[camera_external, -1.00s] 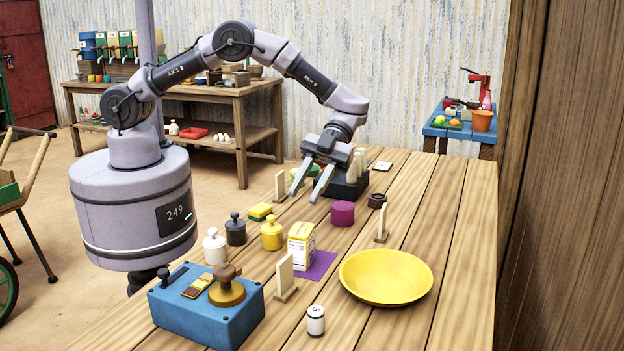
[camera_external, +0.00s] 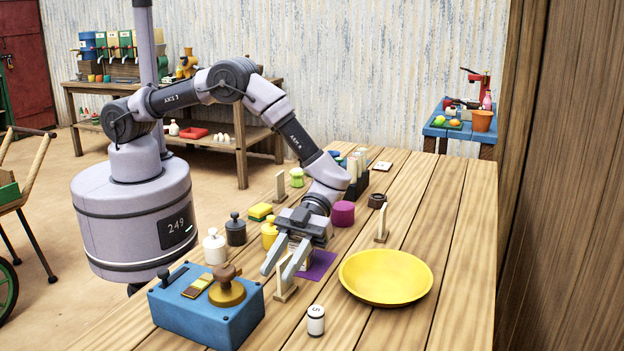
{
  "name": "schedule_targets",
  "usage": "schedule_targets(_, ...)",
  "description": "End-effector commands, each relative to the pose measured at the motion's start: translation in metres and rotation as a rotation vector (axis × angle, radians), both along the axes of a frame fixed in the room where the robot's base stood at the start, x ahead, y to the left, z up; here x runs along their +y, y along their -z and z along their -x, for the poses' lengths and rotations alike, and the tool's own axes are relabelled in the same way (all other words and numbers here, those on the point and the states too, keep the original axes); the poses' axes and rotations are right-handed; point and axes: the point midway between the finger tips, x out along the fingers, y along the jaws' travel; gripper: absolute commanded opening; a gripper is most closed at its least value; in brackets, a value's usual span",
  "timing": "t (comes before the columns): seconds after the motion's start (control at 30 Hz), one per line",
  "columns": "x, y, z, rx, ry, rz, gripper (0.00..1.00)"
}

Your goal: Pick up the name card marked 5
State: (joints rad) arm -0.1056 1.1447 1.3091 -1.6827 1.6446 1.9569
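Three pale name cards stand upright in small wooden holders on the table. One card (camera_external: 280,184) is at the far left of the table, another (camera_external: 382,223) stands behind the yellow bowl, and the nearest card (camera_external: 281,284) is beside the blue box. No number is readable on any card from here, so I cannot tell which is marked 5. My gripper (camera_external: 276,274) is open, pointing down at the nearest card. Its fingers overlap that card and hide its upper part. I cannot tell whether the card is between the fingers or touching them.
A blue box (camera_external: 205,315) with a brown-knobbed stamp is left of the card. A white cylinder (camera_external: 316,321) with a dark mark and a yellow bowl (camera_external: 386,279) are to the right. Yellow, black and white weights (camera_external: 214,247) stand behind. The right table side is clear.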

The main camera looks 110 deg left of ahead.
Motion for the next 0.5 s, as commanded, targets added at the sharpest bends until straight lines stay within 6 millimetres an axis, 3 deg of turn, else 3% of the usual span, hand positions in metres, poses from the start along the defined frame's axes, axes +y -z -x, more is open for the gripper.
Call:
schedule_targets(0.1,-0.0129,0.0063,0.0007,0.001,-0.001,0.0,0.33)
schedule_targets(0.27,-0.0124,0.0046,0.0004,0.001,-0.001,0.0,0.31)
schedule_targets(0.4,-0.0122,0.0046,0.0005,0.001,-0.001,0.0,0.03)
schedule_targets(0.5,-0.012,0.0047,0.0005,0.001,-0.001,0.0,0.0)
